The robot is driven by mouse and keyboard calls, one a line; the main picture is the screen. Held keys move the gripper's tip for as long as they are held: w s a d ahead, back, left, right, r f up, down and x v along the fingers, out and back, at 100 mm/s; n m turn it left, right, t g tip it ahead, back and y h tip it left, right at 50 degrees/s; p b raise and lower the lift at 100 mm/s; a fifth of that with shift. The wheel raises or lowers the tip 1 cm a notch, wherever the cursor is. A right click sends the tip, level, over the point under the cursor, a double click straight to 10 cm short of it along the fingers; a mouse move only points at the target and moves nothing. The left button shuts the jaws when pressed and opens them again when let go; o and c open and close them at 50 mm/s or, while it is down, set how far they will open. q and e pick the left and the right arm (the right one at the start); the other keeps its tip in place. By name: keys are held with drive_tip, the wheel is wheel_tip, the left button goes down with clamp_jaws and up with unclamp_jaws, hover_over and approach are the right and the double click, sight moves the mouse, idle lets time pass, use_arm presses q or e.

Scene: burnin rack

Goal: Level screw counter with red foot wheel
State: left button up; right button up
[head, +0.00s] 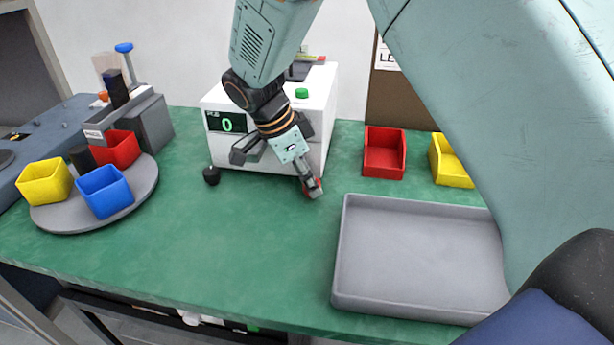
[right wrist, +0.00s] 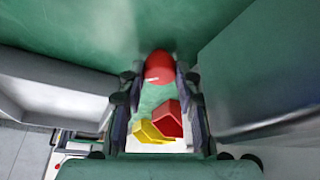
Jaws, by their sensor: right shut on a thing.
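The screw counter is a white box (head: 270,120) at the back of the green bench, with a display reading 0 and a green button (head: 301,93) on top. The red foot wheel (head: 315,190) is low at its front right corner; in the right wrist view it (right wrist: 159,67) sits between the fingertips. My right gripper (head: 308,182) reaches down in front of the counter and is shut on the red wheel, partly hiding it. In the right wrist view the gripper (right wrist: 159,80) has a finger on each side of it. A black foot (head: 211,175) shows at the front left corner. My left gripper is not in view.
A grey tray (head: 345,255) lies right of the wheel. Red (head: 384,165) and yellow (head: 450,175) bins stand behind it. A round grey turntable (head: 145,192) with yellow, red and blue bins is at left. The bench's front middle is clear.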

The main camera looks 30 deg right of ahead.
drive_tip(key=o, duration=1.1)
drive_tip(key=shift+d, duration=0.15)
drive_tip(key=shift+o, duration=0.2)
drive_tip(key=shift+r, duration=0.1)
drive_tip(key=v, duration=0.8)
drive_tip(key=shift+s+a, duration=0.1)
drive_tip(key=shift+a, duration=0.1)
